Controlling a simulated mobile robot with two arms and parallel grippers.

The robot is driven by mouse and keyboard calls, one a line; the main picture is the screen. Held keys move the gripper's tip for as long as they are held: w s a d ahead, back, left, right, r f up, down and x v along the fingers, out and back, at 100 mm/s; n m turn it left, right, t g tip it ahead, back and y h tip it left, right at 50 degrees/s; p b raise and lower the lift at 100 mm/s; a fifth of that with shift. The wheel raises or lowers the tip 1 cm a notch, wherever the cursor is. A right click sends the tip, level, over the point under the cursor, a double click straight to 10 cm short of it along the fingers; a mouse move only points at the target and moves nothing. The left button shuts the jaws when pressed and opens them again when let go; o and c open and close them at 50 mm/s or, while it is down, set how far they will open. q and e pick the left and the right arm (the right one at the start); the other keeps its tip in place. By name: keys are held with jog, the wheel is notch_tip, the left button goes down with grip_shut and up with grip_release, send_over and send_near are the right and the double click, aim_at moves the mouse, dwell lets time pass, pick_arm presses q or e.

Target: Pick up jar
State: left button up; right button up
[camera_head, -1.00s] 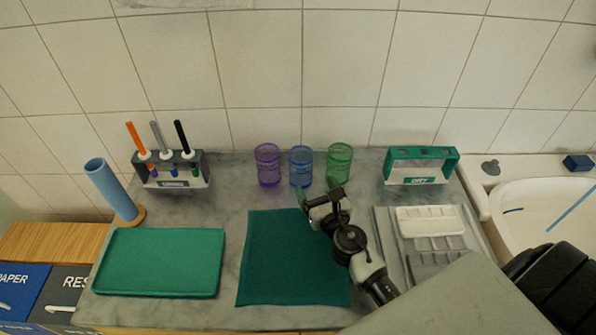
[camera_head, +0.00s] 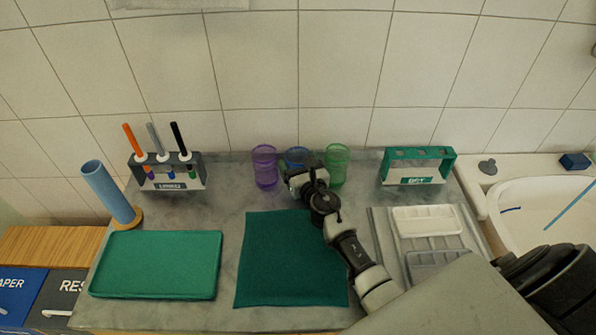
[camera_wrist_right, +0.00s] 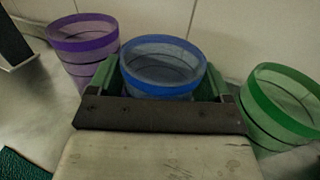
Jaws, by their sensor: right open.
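Three clear jars with coloured bands stand in a row by the back wall: a purple jar (camera_head: 265,166), a blue jar (camera_head: 297,157) and a green jar (camera_head: 337,165). My right gripper (camera_head: 293,176) is at the blue jar and hides most of it in the head view. In the right wrist view the blue jar (camera_wrist_right: 162,68) stands between the open green fingers of my right gripper (camera_wrist_right: 163,82). The purple jar (camera_wrist_right: 84,45) is to its left and the green jar (camera_wrist_right: 282,105) to its right. My left gripper is not in view.
A rack with brushes (camera_head: 168,172) stands at the left, beside a blue tube (camera_head: 108,192). A green tray (camera_head: 157,264) and a dark green cloth (camera_head: 285,265) lie in front. A green-topped rack (camera_head: 418,165) and a white palette (camera_head: 428,220) are at the right.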

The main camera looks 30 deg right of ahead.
jog(key=shift+c, duration=0.5)
jog(key=c, duration=0.6)
